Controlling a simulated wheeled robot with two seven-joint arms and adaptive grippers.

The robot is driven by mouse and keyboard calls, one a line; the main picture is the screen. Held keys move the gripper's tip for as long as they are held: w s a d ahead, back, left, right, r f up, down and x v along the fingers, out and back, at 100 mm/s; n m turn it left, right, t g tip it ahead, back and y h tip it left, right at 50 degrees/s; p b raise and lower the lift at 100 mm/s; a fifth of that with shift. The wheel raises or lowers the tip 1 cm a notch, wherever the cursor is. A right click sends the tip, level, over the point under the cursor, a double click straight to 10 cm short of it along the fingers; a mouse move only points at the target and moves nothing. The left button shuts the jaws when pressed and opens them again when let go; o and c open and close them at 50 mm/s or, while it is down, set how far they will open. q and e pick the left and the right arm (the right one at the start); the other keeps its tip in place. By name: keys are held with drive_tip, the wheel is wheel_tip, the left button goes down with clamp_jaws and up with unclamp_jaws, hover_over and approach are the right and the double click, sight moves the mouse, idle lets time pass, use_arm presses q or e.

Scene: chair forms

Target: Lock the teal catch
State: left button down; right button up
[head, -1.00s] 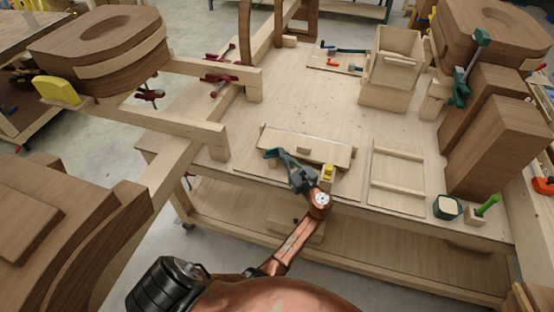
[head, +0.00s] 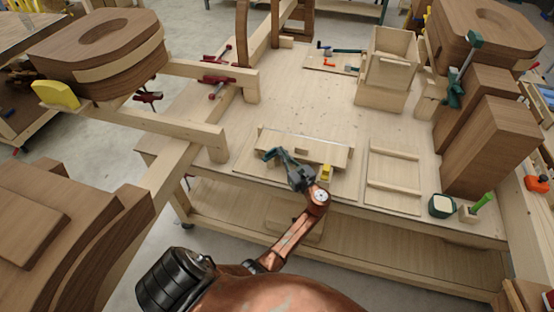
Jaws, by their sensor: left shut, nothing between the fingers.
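A wooden fixture with a long raised bar (head: 325,150) lies near the front edge of the workbench. The teal catch (head: 269,154) appears at the left end of this fixture, right at the tips of my left gripper (head: 278,159). The gripper is shut with nothing between its fingers. It covers part of the catch and the fixture's front, so I cannot tell whether they touch or how the catch is set. A yellow catch (head: 327,173) sits on the fixture's front right, beside my left wrist. My right gripper is not in view.
A slatted wooden frame (head: 394,184) lies right of the fixture. A teal-rimmed container (head: 441,206) and a green-handled tool (head: 483,201) stand at the front right. A wooden box (head: 388,92) stands behind. The bench middle (head: 310,105) is clear.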

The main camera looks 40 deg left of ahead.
use_arm(q)
drive_tip(key=shift+w+a+p, duration=0.55)
drive_tip(key=shift+w, duration=0.1)
idle(0.3)
idle(1.2)
drive_tip(key=v, duration=1.2)
